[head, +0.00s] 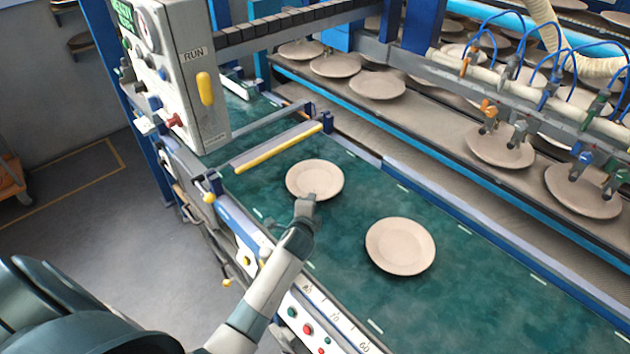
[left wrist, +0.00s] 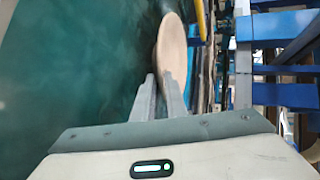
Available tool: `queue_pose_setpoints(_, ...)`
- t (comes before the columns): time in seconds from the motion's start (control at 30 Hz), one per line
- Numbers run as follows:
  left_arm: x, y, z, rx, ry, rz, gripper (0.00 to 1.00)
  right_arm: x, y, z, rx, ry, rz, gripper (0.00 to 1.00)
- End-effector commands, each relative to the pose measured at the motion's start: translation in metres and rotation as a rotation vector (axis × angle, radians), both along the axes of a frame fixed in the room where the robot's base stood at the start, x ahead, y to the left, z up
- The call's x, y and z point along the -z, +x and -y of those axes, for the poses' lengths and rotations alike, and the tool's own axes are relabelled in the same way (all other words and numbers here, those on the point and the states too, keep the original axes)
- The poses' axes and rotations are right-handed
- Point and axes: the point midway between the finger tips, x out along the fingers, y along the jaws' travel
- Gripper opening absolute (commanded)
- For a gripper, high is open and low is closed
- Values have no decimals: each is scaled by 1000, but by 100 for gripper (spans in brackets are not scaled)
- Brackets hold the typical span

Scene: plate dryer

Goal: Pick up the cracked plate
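A beige round plate (head: 314,176) lies on the green belt (head: 480,290); it also shows steeply foreshortened in the left wrist view (left wrist: 172,45). A second beige plate (head: 400,246) lies on the belt, nearer and to the right. I cannot make out a crack on either. My left gripper (head: 305,203) is at the near rim of the first plate, overlapping it in the head view. In the left wrist view its fingers (left wrist: 160,85) are apart by a narrow gap, with the plate's rim at the tips. Contact is unclear. My right gripper is not in view.
A yellow-edged bar (head: 278,146) crosses above the belt behind the first plate. A control box (head: 190,75) stands at the upper left. A second line with several plates (head: 378,85) and blue hoses runs behind. The belt between the two plates is clear.

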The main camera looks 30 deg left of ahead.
Motion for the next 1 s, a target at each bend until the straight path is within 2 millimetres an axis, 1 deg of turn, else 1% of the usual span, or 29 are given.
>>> queue_pose_setpoints(0.1, 3, 11, -5, -1, -1, 0, 12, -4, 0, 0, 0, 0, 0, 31)
queue_pose_setpoints(0.23, 7, 17, -7, 0, 0, 0, 12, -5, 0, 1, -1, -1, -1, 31)
queue_pose_setpoints(0.77, 8, 18, -7, 0, 0, 0, 12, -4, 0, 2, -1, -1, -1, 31)
queue_pose_setpoints(0.8, 8, 18, -7, 0, 0, 0, 2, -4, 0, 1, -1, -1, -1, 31)
queue_pose_setpoints(0.83, 8, 18, -7, 0, 0, 0, 0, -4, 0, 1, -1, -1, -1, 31)
queue_pose_setpoints(1.0, 7, 19, -7, 1, 1, 3, 0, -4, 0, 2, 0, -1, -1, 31)
